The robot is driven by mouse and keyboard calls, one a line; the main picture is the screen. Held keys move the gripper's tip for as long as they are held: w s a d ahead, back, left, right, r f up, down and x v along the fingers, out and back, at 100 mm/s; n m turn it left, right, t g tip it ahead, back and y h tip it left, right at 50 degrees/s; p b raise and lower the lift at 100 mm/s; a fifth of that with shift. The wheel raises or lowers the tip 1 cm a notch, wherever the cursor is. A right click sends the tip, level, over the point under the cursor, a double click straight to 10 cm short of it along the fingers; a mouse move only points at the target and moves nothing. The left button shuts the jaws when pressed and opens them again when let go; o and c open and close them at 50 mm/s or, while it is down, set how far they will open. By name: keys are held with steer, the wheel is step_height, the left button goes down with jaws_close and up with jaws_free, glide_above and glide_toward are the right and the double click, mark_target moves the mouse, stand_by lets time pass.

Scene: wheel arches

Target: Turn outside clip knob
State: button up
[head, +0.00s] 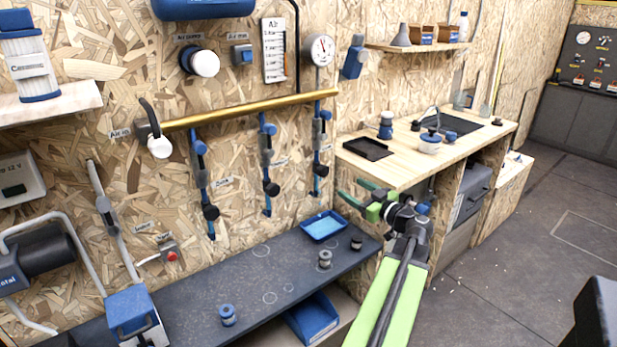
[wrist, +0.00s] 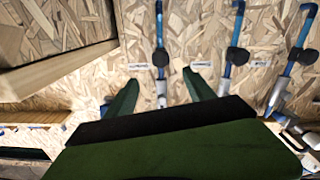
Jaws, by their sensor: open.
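Three blue drop lines hang from the brass pipe on the wall, each with a blue knob above and a black knob below: left (head: 201,180), middle (head: 268,160), right (head: 319,145). Small labels beside them are too small to read, so I cannot tell which is the outside clip. My gripper (head: 352,192) is open and empty, with green fingers, to the right of the right line and apart from it. In the wrist view the fingers (wrist: 160,92) are spread, with three blue lines and black knobs (wrist: 160,58) beyond; what they belong to is partly hidden.
A dark bench (head: 190,305) below holds a blue tray (head: 323,226) and several small fittings. A wooden counter (head: 410,168) stands right, behind my gripper, with a shelf (head: 418,46) above.

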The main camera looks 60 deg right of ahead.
mark_target(319, 168)
steer(key=shift+d, duration=0.1)
steer(key=x, duration=1.7)
steer(key=shift+w, duration=0.25)
